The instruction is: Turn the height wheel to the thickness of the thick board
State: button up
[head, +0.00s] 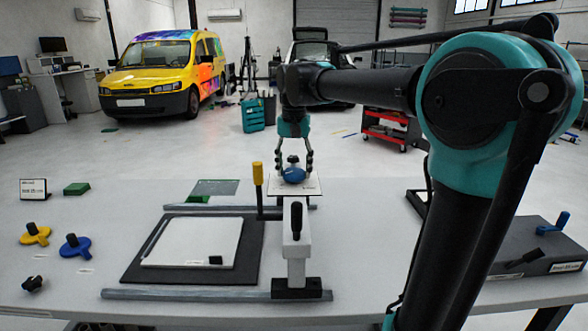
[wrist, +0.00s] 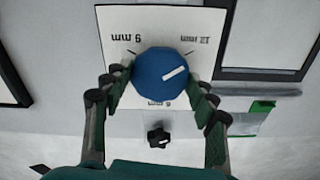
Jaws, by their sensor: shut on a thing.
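The height wheel (head: 292,176) is a round blue knob on a white scale plate (head: 310,187), behind the middle of the bench. My gripper (head: 293,170) reaches down from above with its fingers shut on the wheel's sides. In the wrist view the wheel (wrist: 160,84) has a short white pointer line directed up and right, toward the right-hand mark. The plate (wrist: 155,22) carries several upside-down mm labels, one partly hidden below the wheel. A white board (head: 193,242) lies on a black mat (head: 250,262); its thickness cannot be read.
A black star knob (wrist: 158,137) sits near the wheel. A white post with a black handle (head: 295,215) stands in front of it. A yellow-handled lever (head: 258,178) is left of the plate. Yellow (head: 35,238) and blue (head: 75,246) handled discs lie at left; a grey box (head: 535,250) stands right.

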aim_at(294, 171)
jog(key=shift+m, duration=0.5)
jog(key=o, duration=1.2)
jog(key=shift+c, duration=0.2)
jog(key=shift+r, duration=0.1)
notch_tip(294, 171, up, 12)
jog(key=shift+s, duration=0.1)
